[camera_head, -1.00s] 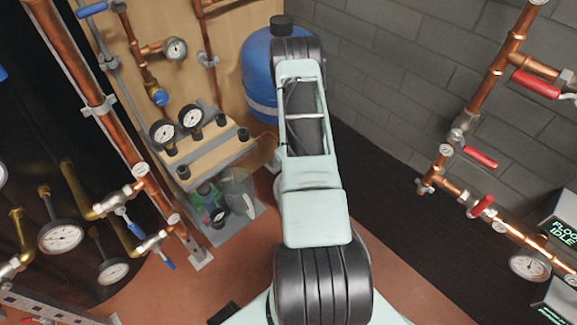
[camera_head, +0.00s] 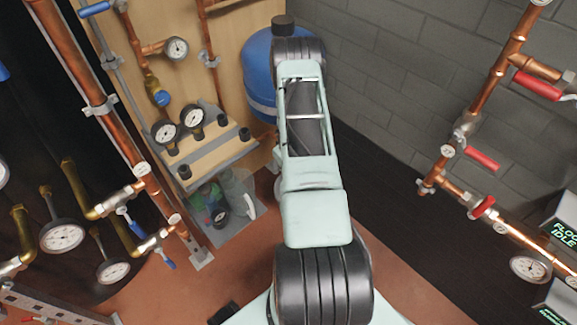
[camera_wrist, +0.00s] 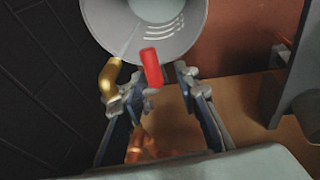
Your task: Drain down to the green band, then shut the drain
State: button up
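In the wrist view, a red valve handle (camera_wrist: 151,68) stands between the fingertips of my gripper (camera_wrist: 158,88). The fingers are apart, with a visible gap on the right of the handle; whether the left finger touches it I cannot tell. A brass spout (camera_wrist: 108,78) is just left of the handle. A grey bucket (camera_wrist: 165,42) with pale marks lies beyond, and a thin pale line crosses its left part, perhaps water. In the head view my arm hides the gripper and this valve. No green band can be made out on the small gauge faces (camera_head: 165,132).
A blue tank (camera_head: 259,75) stands by the back wall. Copper pipes with red levers (camera_head: 482,158) run along the right. Pipes with blue levers (camera_head: 131,222) and several gauges (camera_head: 62,236) are on the left. A dark panel (camera_wrist: 300,115) edges the wrist view's right side.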

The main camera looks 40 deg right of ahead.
jog(key=shift+s, duration=0.1)
jog(key=v, duration=1.2)
dwell(0.4)
